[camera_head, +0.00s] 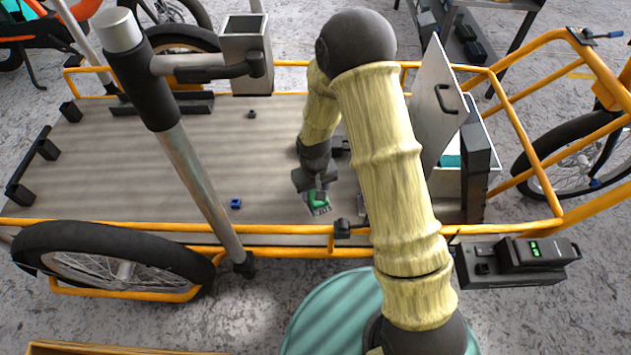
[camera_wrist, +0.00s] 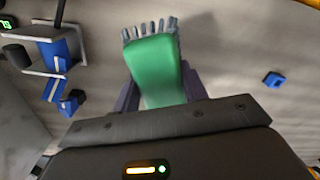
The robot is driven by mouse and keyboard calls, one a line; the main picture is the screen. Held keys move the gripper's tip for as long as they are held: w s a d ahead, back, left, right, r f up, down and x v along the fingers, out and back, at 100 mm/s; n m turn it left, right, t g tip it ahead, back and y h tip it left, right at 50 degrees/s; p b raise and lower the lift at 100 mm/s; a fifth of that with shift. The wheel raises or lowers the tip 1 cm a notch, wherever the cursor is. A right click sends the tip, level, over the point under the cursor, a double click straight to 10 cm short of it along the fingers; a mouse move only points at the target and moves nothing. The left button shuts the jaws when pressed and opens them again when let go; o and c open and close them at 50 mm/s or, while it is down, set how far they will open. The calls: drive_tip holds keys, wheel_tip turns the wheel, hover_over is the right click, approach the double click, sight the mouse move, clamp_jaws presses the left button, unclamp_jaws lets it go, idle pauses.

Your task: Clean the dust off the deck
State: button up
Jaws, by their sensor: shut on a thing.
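The deck (camera_head: 170,150) is the flat grey-brown bed of the cargo bike, inside an orange tube frame. Pale and darker bands run across it; I cannot tell which of them are dust. My gripper (camera_head: 317,188) is low over the deck, right of its middle and towards the near edge. It is shut on a green brush (camera_head: 319,199). In the wrist view the green brush (camera_wrist: 158,72) points away from the jaws, with grey bristles at its far end. I cannot tell whether the bristles touch the deck.
A small blue block (camera_head: 235,203) lies on the deck left of the brush. A metal post (camera_head: 190,165) rises at the near side. A box with a raised lid (camera_head: 436,105) stands at the right end. A black device (camera_head: 535,252) sits outside the near rail.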

drive_tip(key=shift+d+r+p, duration=0.15)
drive_tip(key=shift+r+p, duration=0.5)
drive_tip(key=shift+r, duration=0.3)
drive_tip(key=shift+d, duration=0.1)
drive_tip(key=w+d+r+m+p, duration=0.4)
drive_tip(key=d+r+p, duration=0.4)
drive_tip(key=d+r, duration=0.4)
drive_tip(key=shift+w+d+r+p, duration=0.4)
drive_tip(key=shift+w+r, duration=0.1)
drive_tip(key=shift+r, duration=0.2)
